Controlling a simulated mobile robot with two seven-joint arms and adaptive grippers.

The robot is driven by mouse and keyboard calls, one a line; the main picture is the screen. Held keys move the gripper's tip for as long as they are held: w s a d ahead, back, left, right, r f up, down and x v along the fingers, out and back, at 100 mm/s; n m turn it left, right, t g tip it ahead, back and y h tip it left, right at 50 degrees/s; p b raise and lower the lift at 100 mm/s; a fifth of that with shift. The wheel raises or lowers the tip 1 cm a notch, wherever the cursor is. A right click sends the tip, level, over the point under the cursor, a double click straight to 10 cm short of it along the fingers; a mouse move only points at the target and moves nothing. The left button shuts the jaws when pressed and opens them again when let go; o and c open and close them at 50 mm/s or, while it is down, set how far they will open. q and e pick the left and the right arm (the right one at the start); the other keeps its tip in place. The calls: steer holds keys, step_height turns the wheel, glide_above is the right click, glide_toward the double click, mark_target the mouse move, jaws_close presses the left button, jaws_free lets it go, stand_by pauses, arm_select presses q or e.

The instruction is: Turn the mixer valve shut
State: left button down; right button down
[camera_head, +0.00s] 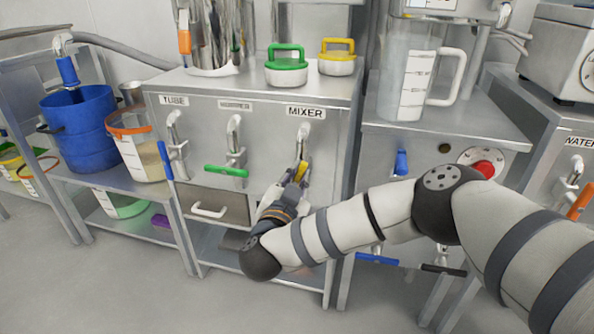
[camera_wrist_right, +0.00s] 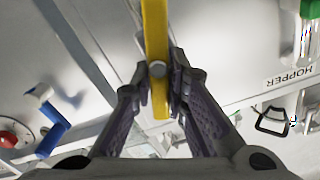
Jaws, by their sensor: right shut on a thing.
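The mixer valve is the pipe (camera_head: 302,130) under the MIXER label on the steel panel. Its yellow handle (camera_head: 300,173) is partly hidden by my right gripper (camera_head: 297,180). In the right wrist view the yellow handle (camera_wrist_right: 155,35) runs up and down the picture, with a round pivot on it. The fingers of my right gripper (camera_wrist_right: 158,85) are on both sides of the handle, shut on it near the pivot. My left gripper is not in view.
A green-handled valve (camera_head: 226,171) and a blue-handled valve (camera_head: 164,160) sit to the left on the same panel. A drawer (camera_head: 222,206) is below. A red button (camera_head: 484,168) and a blue lever (camera_head: 401,162) are on the cabinet to the right.

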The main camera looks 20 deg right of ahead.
steer(key=m, duration=0.1)
steer(key=m+p, duration=0.1)
steer(key=m, duration=0.1)
steer(key=shift+s+d+f, duration=0.1)
steer(key=shift+s+d, duration=0.1)
steer(key=shift+d, duration=0.15)
steer(key=shift+s+d+f+m+p, duration=0.15)
steer(key=shift+f+m, duration=0.15)
steer(key=shift+m, duration=1.4)
steer(key=shift+f+m+p, duration=0.15)
steer(key=shift+f+m, duration=0.1)
steer(key=shift+m, duration=1.45)
steer(key=shift+s+d+f+m+p, duration=0.15)
steer(key=shift+f+m, duration=0.15)
steer(key=shift+m, duration=1.4)
steer(key=shift+w+a, duration=0.1)
steer(key=shift+f, duration=0.1)
steer(key=c, duration=1.5)
jaws_free()
steer(key=shift+c, duration=0.2)
